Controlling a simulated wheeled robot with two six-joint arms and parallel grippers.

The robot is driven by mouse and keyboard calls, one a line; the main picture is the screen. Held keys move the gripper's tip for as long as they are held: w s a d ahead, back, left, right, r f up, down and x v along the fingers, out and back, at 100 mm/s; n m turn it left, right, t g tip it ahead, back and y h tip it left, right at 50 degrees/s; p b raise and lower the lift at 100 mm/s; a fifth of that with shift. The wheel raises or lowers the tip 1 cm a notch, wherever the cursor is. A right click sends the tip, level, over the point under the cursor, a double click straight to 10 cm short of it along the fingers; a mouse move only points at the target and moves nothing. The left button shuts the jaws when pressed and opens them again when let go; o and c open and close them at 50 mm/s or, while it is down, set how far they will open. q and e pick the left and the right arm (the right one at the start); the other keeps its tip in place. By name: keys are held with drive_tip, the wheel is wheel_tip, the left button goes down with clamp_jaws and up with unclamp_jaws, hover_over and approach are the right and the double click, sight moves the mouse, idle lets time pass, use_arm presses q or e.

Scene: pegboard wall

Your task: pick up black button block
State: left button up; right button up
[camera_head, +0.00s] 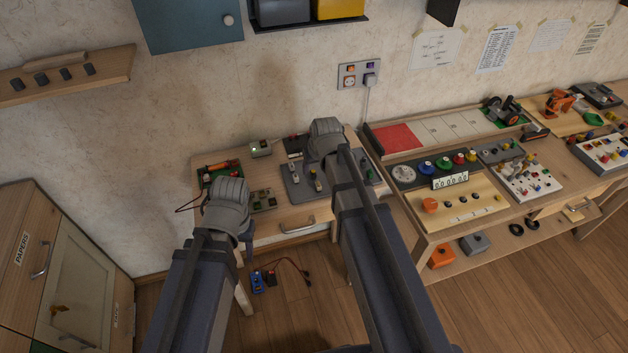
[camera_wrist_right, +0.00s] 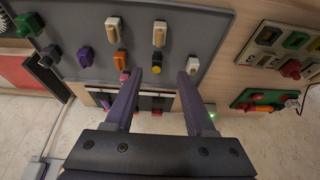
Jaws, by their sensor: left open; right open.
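A black block with small coloured buttons (camera_wrist_right: 152,101) lies on the small table near the wall, beyond my right fingertips in the right wrist view. Its dark body also shows in the head view (camera_head: 294,145), left of my right wrist. My right gripper (camera_wrist_right: 160,73) is open and empty, its purple fingers apart over the edge of the grey knob panel. The fingers partly cover the block. In the head view my right arm hides this gripper. My left gripper (camera_head: 247,234) is open, low at the table's front left; its fingertips are hard to make out.
The grey panel (camera_wrist_right: 190,35) carries several knobs close to my right fingers. A red-and-green board (camera_wrist_right: 262,101) and a small box with a green light (camera_head: 260,148) stand to the block's left in the head view. The wall (camera_head: 180,130) is right behind.

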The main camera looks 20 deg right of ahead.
sight(314, 172)
drive_tip(key=shift+d+b+x, duration=0.1)
drive_tip(key=shift+b+x, duration=1.1)
drive_tip(key=shift+x, duration=0.15)
drive_tip(key=shift+d+b+x, duration=0.15)
drive_tip(key=shift+b+x, duration=1)
drive_tip(key=shift+x, duration=0.2)
drive_tip(key=shift+w+r, duration=0.1)
drive_tip(key=shift+r, duration=0.05)
clamp_jaws()
